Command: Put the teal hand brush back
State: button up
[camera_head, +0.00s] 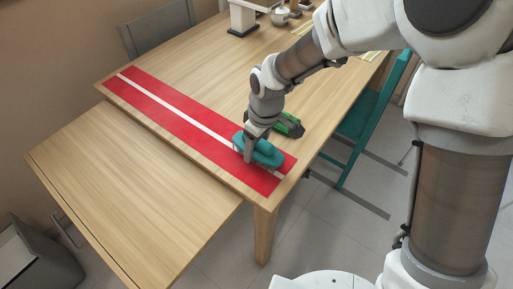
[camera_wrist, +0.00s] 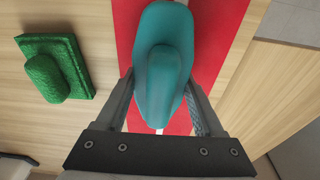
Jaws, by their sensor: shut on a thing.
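The teal hand brush (camera_head: 262,152) is at the near right end of the red runner with a white stripe (camera_head: 180,112) on the wooden table. It also fills the upper middle of the wrist view (camera_wrist: 162,62). My gripper (camera_head: 247,150) is shut on the brush, with one finger on each side of its body (camera_wrist: 163,112). The brush is over the runner; whether it touches it I cannot tell. The underside of the brush is hidden.
A green brush-like block (camera_head: 289,125) lies on bare wood just beyond the teal brush; it shows at left in the wrist view (camera_wrist: 55,68). A lower wooden table (camera_head: 130,190) adjoins in front. A teal chair (camera_head: 365,115) stands at the right. Bowls (camera_head: 279,16) stand far back.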

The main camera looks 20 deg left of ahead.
aim_at(263, 141)
jog(key=o, duration=1.3)
jog(key=shift+f, duration=0.2)
jog(key=r+p, duration=0.1)
jog(key=r, duration=0.3)
jog(key=d+r+p, duration=0.1)
jog(key=r, duration=0.3)
jog(key=r+p, duration=0.1)
jog(key=r, duration=0.3)
jog(key=shift+s+d, duration=0.2)
jog(key=shift+d, duration=0.15)
jog(key=shift+r, duration=0.1)
